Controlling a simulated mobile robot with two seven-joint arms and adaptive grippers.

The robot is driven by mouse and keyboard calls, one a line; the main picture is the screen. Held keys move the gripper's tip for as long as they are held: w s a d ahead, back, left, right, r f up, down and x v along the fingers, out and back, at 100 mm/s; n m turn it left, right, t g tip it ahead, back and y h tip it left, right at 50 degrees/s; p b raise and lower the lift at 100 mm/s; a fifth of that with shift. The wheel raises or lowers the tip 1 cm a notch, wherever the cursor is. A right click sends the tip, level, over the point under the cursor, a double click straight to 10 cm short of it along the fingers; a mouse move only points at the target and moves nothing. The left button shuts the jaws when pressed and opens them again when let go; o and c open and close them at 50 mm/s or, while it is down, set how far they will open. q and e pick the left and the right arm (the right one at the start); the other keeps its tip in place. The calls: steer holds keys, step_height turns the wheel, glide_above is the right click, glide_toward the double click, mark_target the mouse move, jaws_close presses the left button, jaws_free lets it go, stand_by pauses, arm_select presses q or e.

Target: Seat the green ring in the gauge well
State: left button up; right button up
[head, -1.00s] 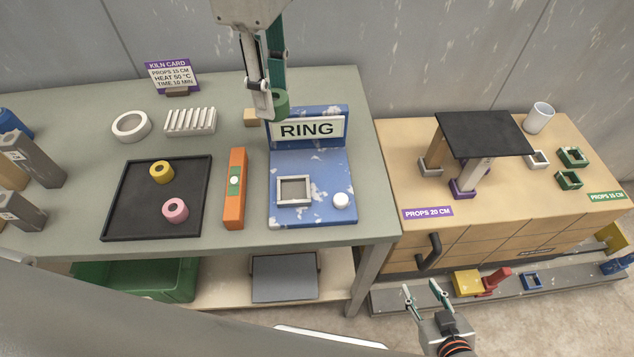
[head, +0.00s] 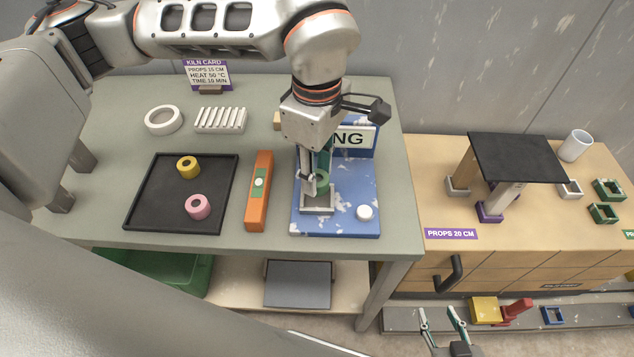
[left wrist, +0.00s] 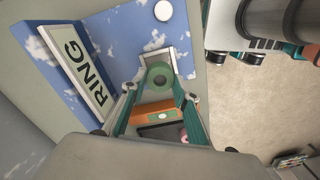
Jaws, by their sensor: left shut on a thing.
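The green ring (head: 323,179) is pinched between the fingers of my left gripper (head: 316,184). It also shows between the fingertips in the left wrist view (left wrist: 159,84). The gauge well, a small grey square frame (head: 317,212), sits on the blue cloud-patterned gauge block (head: 345,226) below the RING sign (head: 361,139). The ring appears over the back part of the well, and the fingers hide part of it. I cannot tell whether the ring touches the well. My right gripper (head: 439,315) is open and empty, low in front of the wooden drawers.
A white round knob (head: 365,212) stands right of the well. An orange bar (head: 258,203) lies to its left. A black tray (head: 145,222) holds a yellow ring (head: 188,167) and a pink ring (head: 198,207). A black-topped prop stand (head: 517,158) is at the right.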

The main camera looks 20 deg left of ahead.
arm_select(q)
steer(key=shift+f, duration=1.95)
steer(key=o, duration=1.1)
steer(key=shift+f, duration=0.15)
step_height(320, 180, up, 12)
steer(key=shift+r, duration=0.2)
steer(key=shift+s+f, duration=0.1)
